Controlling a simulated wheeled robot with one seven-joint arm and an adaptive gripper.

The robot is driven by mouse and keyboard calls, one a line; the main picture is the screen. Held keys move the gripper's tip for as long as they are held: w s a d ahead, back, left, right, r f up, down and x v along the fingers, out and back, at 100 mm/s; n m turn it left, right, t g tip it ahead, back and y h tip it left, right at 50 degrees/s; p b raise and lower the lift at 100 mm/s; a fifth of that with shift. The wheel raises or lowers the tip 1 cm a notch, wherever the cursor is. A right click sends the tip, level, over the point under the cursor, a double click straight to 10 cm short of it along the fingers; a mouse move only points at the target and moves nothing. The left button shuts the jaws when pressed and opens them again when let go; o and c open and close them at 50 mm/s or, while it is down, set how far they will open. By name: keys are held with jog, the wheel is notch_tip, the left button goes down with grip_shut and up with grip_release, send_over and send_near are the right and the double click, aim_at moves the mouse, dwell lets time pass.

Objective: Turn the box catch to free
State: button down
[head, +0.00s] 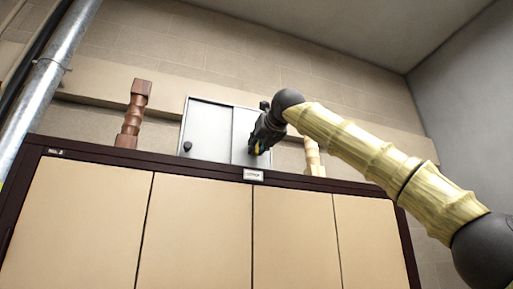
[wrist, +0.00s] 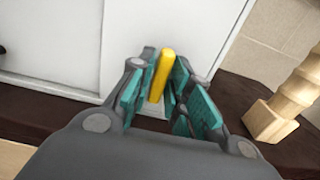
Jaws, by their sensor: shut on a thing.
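A grey-white box (head: 209,132) with two front panels stands on top of a wide cabinet. In the head view a dark round knob (head: 187,146) sits on its left panel. In the wrist view a yellow catch handle (wrist: 162,74) stands at the box's right panel, between the teal finger pads. My gripper (wrist: 160,85) is shut on this yellow catch. In the head view my gripper (head: 258,147) is at the right panel of the box, with a little yellow showing. The base of the catch is partly hidden by the fingers.
The cabinet (head: 202,212) has a dark top and beige doors. A brown turned wooden post (head: 132,118) stands left of the box. A pale wooden post (head: 313,157) stands close on the right, also in the wrist view (wrist: 287,104). A metal pipe (head: 50,75) runs at far left.

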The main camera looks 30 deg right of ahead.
dwell(0.4)
jog(key=c, duration=1.5)
grip_release()
jog(key=shift+d, duration=0.1)
jog(key=shift+s, duration=0.1)
jog(key=v, duration=1.1)
jog(key=shift+s+f, duration=0.1)
jog(key=shift+s, duration=0.3)
